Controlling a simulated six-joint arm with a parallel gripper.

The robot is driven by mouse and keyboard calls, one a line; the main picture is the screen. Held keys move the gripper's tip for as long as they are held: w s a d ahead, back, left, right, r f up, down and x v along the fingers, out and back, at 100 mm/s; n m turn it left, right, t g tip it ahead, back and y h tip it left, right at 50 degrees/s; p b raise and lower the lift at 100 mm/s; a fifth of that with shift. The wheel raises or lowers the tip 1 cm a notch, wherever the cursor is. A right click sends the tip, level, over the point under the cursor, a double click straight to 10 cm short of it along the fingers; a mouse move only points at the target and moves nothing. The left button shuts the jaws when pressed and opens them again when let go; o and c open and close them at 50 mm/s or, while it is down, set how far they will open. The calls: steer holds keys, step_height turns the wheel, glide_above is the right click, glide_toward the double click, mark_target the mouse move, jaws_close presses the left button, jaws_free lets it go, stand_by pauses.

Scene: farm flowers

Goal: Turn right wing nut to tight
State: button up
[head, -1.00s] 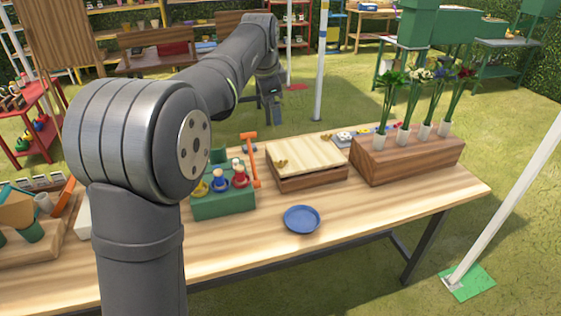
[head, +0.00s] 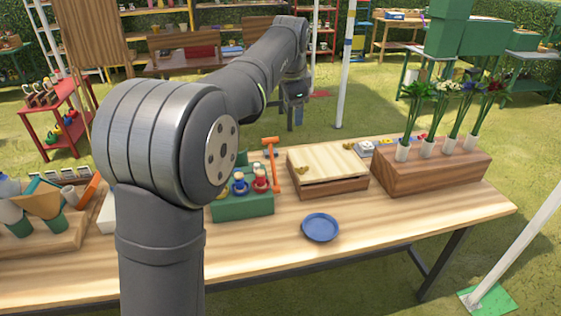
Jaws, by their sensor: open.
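A wooden press (head: 335,190) with a pale top board (head: 325,162) sits on the table, right of its middle. The right wing nut (head: 349,146), small and brass-coloured, is at the board's far right corner. The left wing nut (head: 302,169) is at its near left side. How tight either nut is cannot be told at this size. My gripper (head: 294,114) is open and points down, beyond the press and apart from both nuts. It looks empty.
A blue dish (head: 320,227) lies in front of the press. A green block with coloured pegs (head: 243,206) and an orange hammer-shaped tool (head: 272,165) stand to the left. A wooden block (head: 440,177) holding several flower vases stands to the right. The table's front right is clear.

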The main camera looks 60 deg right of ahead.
step_height(320, 180, down, 7)
steer(key=w+n+t+y, duration=0.1)
steer(key=w+n+t, duration=0.15)
steer(key=n, duration=0.35)
steer(key=n+t+h, duration=0.6)
steer(key=n+h, duration=0.1)
steer(key=n, duration=0.4)
glide_toward(302, 168)
steer(key=shift+g+y, duration=0.3)
steer(key=shift+g, duration=0.05)
steer(key=x, duration=0.8)
steer(key=shift+w+d+r, duration=0.15)
steer(key=shift+w+d, duration=0.2)
steer(key=shift+d, duration=0.05)
